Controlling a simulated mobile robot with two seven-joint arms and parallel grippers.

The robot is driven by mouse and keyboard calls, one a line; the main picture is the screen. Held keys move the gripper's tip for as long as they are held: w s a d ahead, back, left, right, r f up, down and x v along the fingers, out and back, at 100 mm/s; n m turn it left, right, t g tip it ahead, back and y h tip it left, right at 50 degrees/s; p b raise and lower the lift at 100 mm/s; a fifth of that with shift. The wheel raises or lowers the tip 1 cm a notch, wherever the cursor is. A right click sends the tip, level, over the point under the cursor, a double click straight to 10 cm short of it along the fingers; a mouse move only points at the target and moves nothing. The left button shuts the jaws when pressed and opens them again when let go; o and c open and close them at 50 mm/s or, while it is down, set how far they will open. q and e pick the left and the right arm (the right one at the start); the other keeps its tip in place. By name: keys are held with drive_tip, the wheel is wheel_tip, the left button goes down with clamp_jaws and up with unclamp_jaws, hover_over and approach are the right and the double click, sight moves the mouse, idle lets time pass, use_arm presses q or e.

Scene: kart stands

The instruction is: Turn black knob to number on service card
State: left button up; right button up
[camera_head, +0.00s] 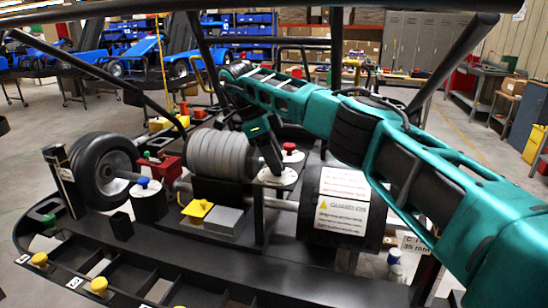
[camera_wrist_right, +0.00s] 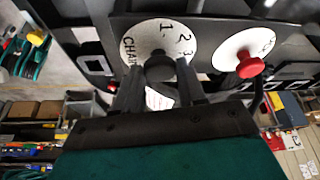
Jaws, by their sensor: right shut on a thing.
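The black knob (camera_wrist_right: 159,66) sits on a white dial (camera_wrist_right: 128,48) marked 1, 2, 3 and a word starting "CHAR". My right gripper (camera_wrist_right: 161,78) is shut on the knob, one finger on each side. Any pointer mark on the knob is hidden or too small to see. In the head view my right gripper (camera_head: 276,167) reaches down onto the white dial (camera_head: 284,181), and the knob is hidden behind its fingers. A white card reading "C 1 35 mm" (camera_head: 414,245) shows at the right; I cannot tell if it is the service card. My left gripper is not in view.
A red knob (camera_wrist_right: 250,66) on another white dial is close beside. A blue knob (camera_head: 143,182) stands to the left by the wheel (camera_head: 103,170). A black drum (camera_head: 375,205) with a caution label lies right of the gripper. Dark frame tubes cross above the bench.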

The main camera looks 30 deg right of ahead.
drive_tip(key=shift+w+m+g+y, duration=0.1)
drive_tip(key=shift+m+g+y, duration=0.2)
drive_tip(key=shift+m, duration=0.8)
drive_tip(key=o, duration=1)
